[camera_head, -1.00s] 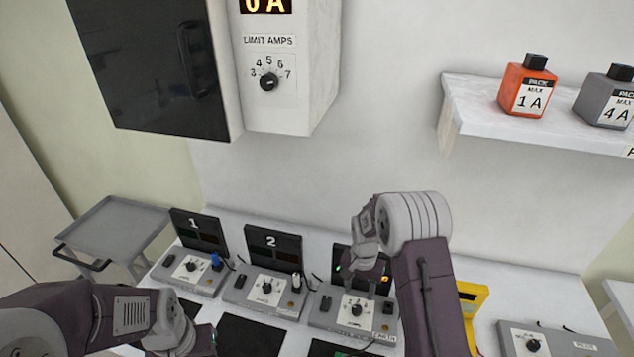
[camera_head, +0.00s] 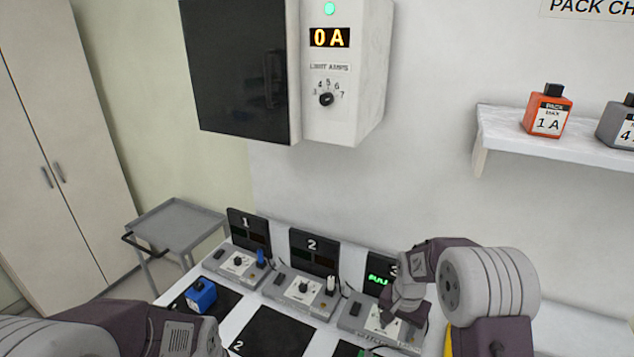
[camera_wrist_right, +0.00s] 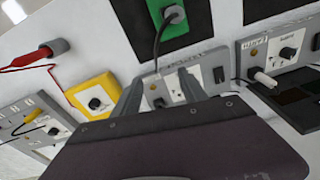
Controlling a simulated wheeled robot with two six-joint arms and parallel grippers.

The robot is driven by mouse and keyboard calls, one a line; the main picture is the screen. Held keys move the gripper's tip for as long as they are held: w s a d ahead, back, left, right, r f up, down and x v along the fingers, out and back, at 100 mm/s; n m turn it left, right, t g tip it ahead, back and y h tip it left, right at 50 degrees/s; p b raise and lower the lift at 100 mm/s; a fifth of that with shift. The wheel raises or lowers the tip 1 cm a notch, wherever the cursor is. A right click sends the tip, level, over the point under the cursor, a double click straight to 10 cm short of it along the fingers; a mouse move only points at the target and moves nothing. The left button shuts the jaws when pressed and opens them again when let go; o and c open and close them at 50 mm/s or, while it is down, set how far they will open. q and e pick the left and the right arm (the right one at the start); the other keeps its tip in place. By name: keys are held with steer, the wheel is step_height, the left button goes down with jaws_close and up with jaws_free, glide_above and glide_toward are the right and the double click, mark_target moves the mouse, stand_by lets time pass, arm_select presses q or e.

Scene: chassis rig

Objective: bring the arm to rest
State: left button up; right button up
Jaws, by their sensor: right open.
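My right arm (camera_head: 490,285) comes in from the lower right in the head view, bent at the wrist. My right gripper (camera_head: 400,305) is over the front of charging station 3 (camera_head: 360,318), partly covering its panel. In the right wrist view its two fingers (camera_wrist_right: 161,78) are apart with nothing between them; a station panel (camera_wrist_right: 165,92) shows behind. My left arm (camera_head: 180,332) lies along the bottom left of the head view; its gripper is outside the frame.
Station 1 (camera_head: 232,262) and station 2 (camera_head: 290,290) stand left of station 3. A blue pack (camera_head: 200,295) sits before station 1. A wall cabinet (camera_head: 240,70) and shelf (camera_head: 555,140) are above.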

steer(key=s+a+n+b, duration=0.2)
steer(key=s+n, duration=0.4)
steer(key=s, duration=1.2)
steer(key=shift+s+a+b, duration=0.15)
steer(key=shift+a+b, duration=0.25)
steer(key=shift+b, duration=0.15)
steer(key=shift+r, duration=0.1)
